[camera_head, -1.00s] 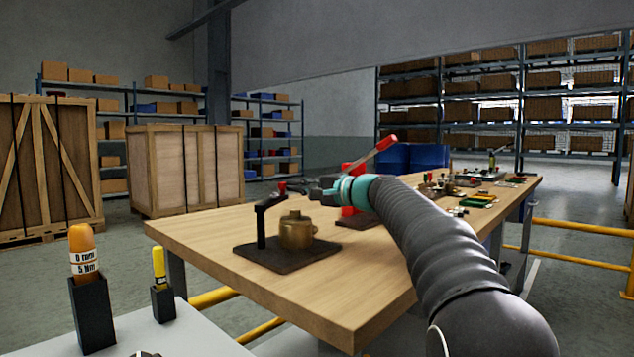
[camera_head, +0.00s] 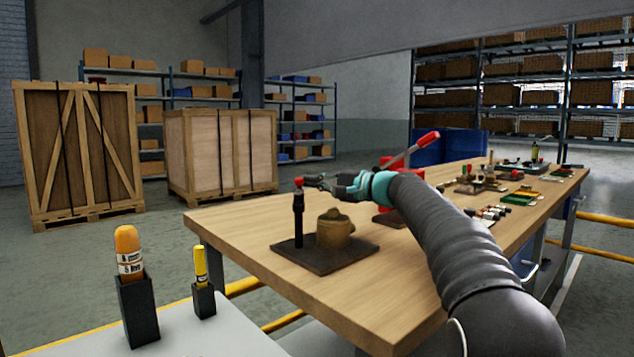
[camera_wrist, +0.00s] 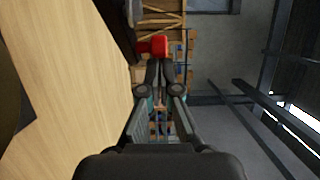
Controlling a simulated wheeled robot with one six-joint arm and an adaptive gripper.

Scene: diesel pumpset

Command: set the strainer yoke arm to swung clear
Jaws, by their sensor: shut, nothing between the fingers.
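The strainer yoke arm (camera_head: 298,197) is a dark bar on top of an upright black post (camera_head: 298,226). It looks foreshortened and no longer lies across the brass strainer body (camera_head: 334,230), which stands to its right. A red knob (camera_head: 299,182) sits at the arm's end; the knob also shows in the wrist view (camera_wrist: 152,46). My gripper (camera_head: 322,181) is shut and empty, its tips just right of the knob. In the wrist view its fingertips (camera_wrist: 158,66) are together right below the knob; whether they touch it I cannot tell.
The post and strainer stand on a dark plate (camera_head: 318,262) on the wooden bench (camera_head: 350,300). A red-handled device (camera_head: 415,150) stands behind my arm. Small parts lie farther along the bench. Two holders with an orange (camera_head: 129,250) and a yellow tool (camera_head: 201,266) are at front left.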

